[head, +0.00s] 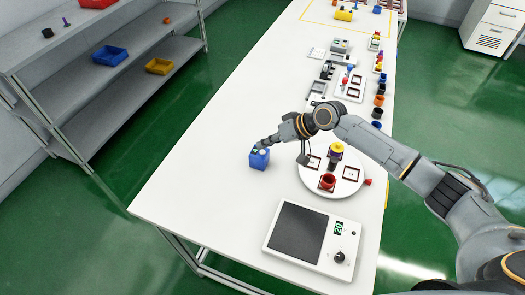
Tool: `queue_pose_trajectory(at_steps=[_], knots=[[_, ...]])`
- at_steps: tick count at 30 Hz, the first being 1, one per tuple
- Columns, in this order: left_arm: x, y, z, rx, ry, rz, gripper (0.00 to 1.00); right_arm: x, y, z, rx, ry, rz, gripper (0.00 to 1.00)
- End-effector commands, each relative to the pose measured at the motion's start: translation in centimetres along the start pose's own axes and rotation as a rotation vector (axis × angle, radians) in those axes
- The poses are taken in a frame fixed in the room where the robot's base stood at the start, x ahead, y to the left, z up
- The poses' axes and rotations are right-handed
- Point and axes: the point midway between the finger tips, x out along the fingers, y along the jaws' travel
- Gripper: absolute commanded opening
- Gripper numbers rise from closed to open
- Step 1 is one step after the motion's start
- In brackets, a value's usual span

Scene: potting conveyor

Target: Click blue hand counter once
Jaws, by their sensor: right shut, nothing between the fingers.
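The blue hand counter (259,161) stands upright on the white table, left of the round turntable. A small pale part shows on its top. My right gripper (260,147) is at the top of the counter, coming in from the right. Its fingers are shut with nothing between them. The fingertips look very close to the counter's top, and I cannot tell whether they touch it. My left gripper is not in view.
A white turntable (312,190) with pots and cards lies right of the counter. A scale with a dark plate (296,233) is in front. Several small devices and cups line the right side farther back. The table left of the counter is clear.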

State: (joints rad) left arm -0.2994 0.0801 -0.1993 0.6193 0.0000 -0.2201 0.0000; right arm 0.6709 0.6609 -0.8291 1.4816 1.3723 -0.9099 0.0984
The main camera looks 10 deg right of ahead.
Motion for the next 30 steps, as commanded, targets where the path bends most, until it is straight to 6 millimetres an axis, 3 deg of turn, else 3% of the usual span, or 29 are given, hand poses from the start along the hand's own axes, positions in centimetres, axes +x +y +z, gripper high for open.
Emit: queue_pose_trajectory(at_steps=[30], knots=[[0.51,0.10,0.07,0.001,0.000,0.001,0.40,0.75,0.53,0.56,0.000,0.000,0.000,0.00]])
